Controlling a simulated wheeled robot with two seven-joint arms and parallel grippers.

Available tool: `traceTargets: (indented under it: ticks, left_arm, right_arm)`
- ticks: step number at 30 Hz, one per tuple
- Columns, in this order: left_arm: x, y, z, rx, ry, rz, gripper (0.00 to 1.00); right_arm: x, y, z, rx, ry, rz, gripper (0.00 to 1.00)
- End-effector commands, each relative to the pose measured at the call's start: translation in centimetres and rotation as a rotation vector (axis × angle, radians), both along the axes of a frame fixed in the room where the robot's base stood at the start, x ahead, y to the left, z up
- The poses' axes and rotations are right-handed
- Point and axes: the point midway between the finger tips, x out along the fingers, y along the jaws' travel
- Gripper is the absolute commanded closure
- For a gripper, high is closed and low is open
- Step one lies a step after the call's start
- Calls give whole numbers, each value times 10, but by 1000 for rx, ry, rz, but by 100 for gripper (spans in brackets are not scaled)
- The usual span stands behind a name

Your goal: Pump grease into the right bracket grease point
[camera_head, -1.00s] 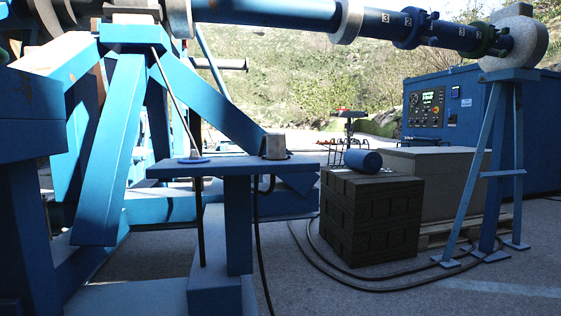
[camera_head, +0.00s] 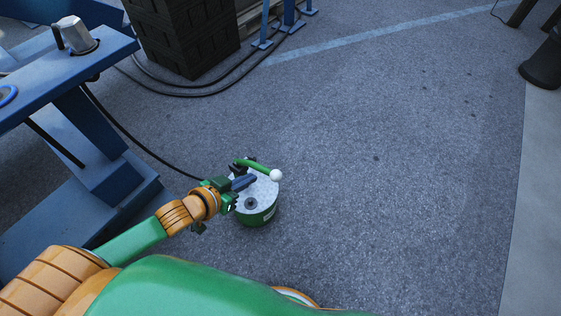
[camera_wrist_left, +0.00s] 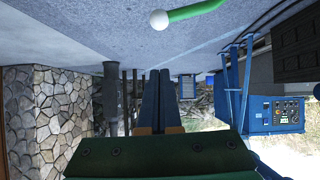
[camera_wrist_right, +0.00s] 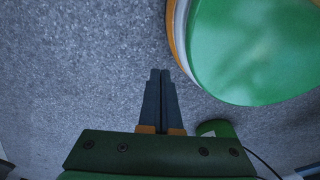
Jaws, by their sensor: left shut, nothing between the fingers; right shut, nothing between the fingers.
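The grease pump (camera_head: 262,211) is a green drum with a pale lid, standing on the ground. Its green lever (camera_head: 256,166) ends in a white ball (camera_head: 276,175). My left gripper (camera_head: 253,179) is shut and empty, over the lid beside the lever; I cannot tell if they touch. In the left wrist view the blue fingers (camera_wrist_left: 159,72) are together, with the white ball (camera_wrist_left: 159,20) beyond their tips. My right gripper (camera_wrist_right: 160,72) is shut and empty over the ground. A green drum with a dark line shows partly behind its mount. The bracket grease point is not identifiable.
A blue stand (camera_head: 118,48) with a grey metal cup (camera_head: 76,36) is at left. A black hose (camera_head: 130,128) runs from it to the pump. Dark crates (camera_head: 185,40) stand behind. The ground to the right is open.

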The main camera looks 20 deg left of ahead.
Motion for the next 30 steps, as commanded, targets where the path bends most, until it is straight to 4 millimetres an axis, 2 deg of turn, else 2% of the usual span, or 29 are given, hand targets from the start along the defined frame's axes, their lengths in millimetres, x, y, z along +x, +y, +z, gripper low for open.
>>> traceTargets:
  ticks: [4, 14, 17, 29, 30]
  left_arm:
    - [-1, 5, 1, 9, 16, 7, 100]
    - [3, 4, -3, 7, 13, 7, 100]
    - [14, 0, -12, 7, 9, 7, 100]
    - [81, -27, -61, 7, 9, 5, 100]
    - [80, -28, -71, 8, 14, 6, 100]
  right_arm:
    - [-15, 5, 2, 2, 44, -13, 100]
    - [-14, 4, -2, 1, 40, -12, 100]
    - [-12, 2, -9, -2, 35, -14, 100]
    - [6, -13, -46, -23, -6, -29, 100]
    - [8, -14, -51, -24, -9, -30, 100]
